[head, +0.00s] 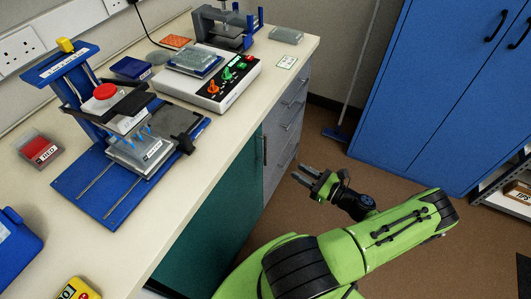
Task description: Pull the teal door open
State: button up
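The teal door (212,222) is on the front of the bench, below the worktop, and looks shut. A dark vertical handle (265,150) stands near its right edge, beside the grey drawers. My gripper (299,172) is to the right of the handle and apart from it in the picture, with its fingers pointing left toward the bench front. The fingers are spread with a gap between them, and nothing shows in them. The lower part of the door is hidden behind my green arm.
Grey drawers (287,120) are right of the door. The worktop (238,128) overhangs it and holds a blue pipette stand (78,205) and a white control box (222,92). A blue cabinet (425,90) stands at the right.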

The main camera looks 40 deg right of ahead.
aim_at(265, 150)
jog(key=shift+m, duration=0.3)
jog(key=w, duration=0.5)
jog(key=w+a, duration=0.1)
jog(key=w, duration=0.4)
jog(key=w+a+b, duration=0.1)
jog(key=w, duration=0.4)
jog(key=shift+w+f, duration=0.1)
jog(key=shift+w, duration=0.1)
grip_shut()
